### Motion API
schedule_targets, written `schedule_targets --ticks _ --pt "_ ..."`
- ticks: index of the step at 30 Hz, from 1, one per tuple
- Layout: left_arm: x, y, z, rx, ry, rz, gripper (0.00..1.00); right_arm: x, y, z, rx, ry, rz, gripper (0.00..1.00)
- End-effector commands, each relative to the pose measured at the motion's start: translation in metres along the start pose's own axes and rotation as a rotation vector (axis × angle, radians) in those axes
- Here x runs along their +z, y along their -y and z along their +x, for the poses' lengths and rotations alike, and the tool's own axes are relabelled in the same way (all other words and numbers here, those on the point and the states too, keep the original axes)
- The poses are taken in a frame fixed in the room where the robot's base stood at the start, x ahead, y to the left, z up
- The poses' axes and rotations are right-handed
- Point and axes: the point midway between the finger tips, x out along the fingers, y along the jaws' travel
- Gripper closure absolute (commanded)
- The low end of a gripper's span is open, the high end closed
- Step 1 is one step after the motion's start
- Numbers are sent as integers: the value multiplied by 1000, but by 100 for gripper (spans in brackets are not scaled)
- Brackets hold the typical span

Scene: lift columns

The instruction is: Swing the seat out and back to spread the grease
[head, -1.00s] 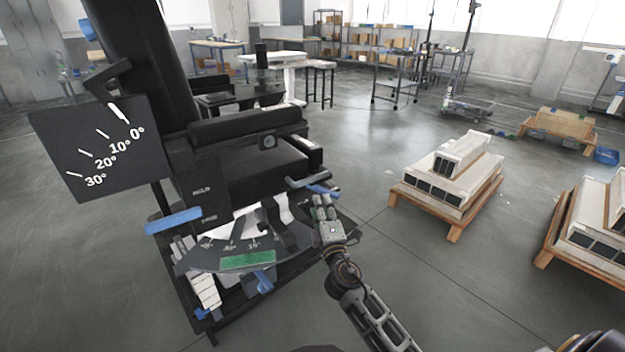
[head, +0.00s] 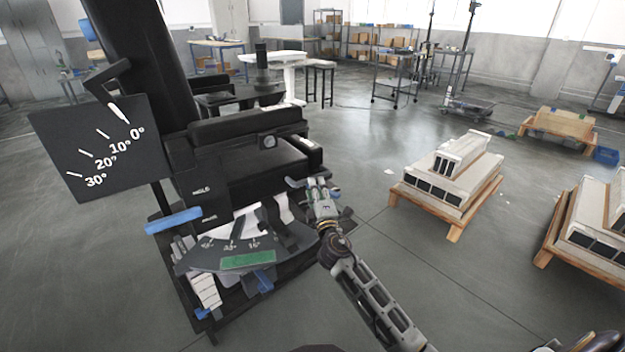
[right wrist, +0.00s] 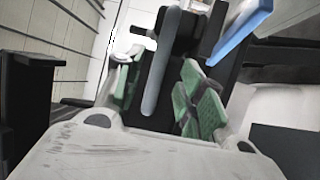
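The black seat (head: 255,165) stands at the left of the head view, below a tall black backrest (head: 150,60). A grey lever (head: 293,183) sticks out at the seat's front right corner. Below is a dark curved scale plate (head: 215,255) with a green strip (head: 248,260). My right gripper (head: 318,188) is at the lever's outer end. In the right wrist view its green-padded fingers (right wrist: 165,95) are apart, with a grey bar (right wrist: 160,65) between them. I see gaps beside the bar. My left gripper is not in view. Grease cannot be made out.
An angle board (head: 95,150) with marks from 0° to 30° hangs left of the seat. A blue handle (head: 172,220) sticks out at the lower left. Pallets with pale blocks (head: 450,170) stand on the right. The floor between is clear.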

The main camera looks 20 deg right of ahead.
Motion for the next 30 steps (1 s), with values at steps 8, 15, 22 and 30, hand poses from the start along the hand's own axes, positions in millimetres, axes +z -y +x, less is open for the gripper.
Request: schedule_targets --ticks 8,15,22,30 --pt "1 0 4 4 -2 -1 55 0 0 22 1 0 0 61" --pt "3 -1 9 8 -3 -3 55 0 0 40 1 -1 -1 61" --pt "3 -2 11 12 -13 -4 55 0 0 52 0 -1 0 61" --pt "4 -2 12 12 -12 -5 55 0 0 55 0 -1 0 61"
